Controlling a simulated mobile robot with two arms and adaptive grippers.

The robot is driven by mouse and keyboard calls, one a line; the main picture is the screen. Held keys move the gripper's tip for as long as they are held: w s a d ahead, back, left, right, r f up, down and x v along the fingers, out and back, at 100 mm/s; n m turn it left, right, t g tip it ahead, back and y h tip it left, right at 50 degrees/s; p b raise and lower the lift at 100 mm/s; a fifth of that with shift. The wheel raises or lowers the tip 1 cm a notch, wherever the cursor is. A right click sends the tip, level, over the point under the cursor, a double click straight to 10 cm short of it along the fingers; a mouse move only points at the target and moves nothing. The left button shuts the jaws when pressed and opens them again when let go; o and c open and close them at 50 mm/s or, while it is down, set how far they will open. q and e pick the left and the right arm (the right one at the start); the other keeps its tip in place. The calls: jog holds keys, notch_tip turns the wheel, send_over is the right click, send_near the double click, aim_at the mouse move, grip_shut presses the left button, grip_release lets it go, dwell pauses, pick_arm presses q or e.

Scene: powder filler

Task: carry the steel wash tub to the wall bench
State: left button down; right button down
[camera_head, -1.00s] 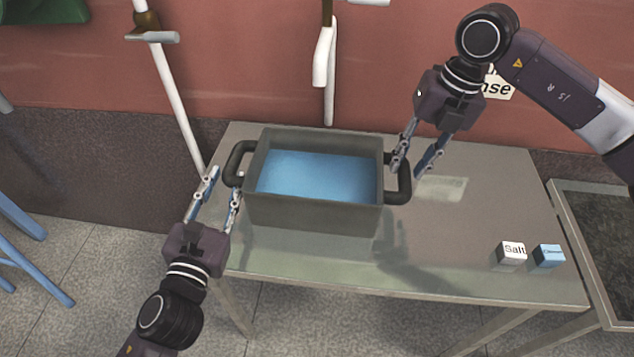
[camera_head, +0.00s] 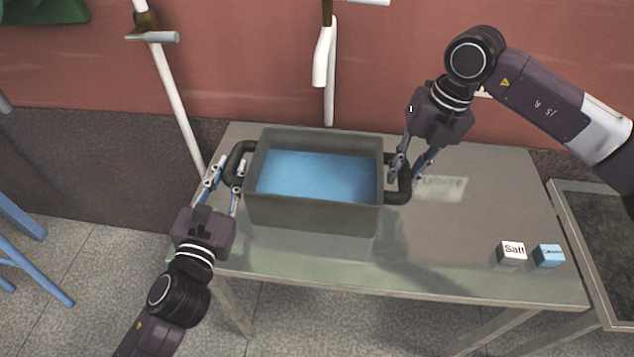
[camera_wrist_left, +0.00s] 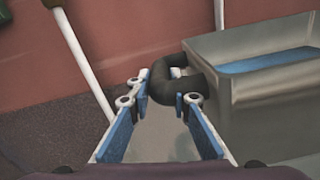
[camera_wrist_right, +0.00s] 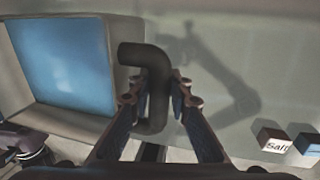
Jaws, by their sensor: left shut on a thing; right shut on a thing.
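The steel wash tub (camera_head: 312,212) stands upright on the metal table, with blue contents inside and a black handle at each end. My left gripper (camera_head: 228,180) is shut on the tub's left handle (camera_head: 236,160); the left wrist view shows this handle (camera_wrist_left: 172,75) between the fingers. My right gripper (camera_head: 408,172) is shut on the right handle (camera_head: 404,185). In the right wrist view the fingers (camera_wrist_right: 160,88) stand on both sides of that handle (camera_wrist_right: 150,58).
The table (camera_head: 480,220) also carries a Salt box (camera_head: 511,256) and a blue box (camera_head: 547,257) at its right front. A white pole (camera_head: 175,95) leans by the red wall behind. A dark-topped, metal-framed surface (camera_head: 605,240) stands at the right. Blue legs (camera_head: 30,255) show at the left.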

dwell(0.4)
pick_arm(q)
jog(key=shift+w+r, duration=0.15)
jog(key=shift+r, duration=0.25)
pick_arm(e)
jog(key=shift+w+r, duration=0.2)
jog(key=shift+r, duration=0.1)
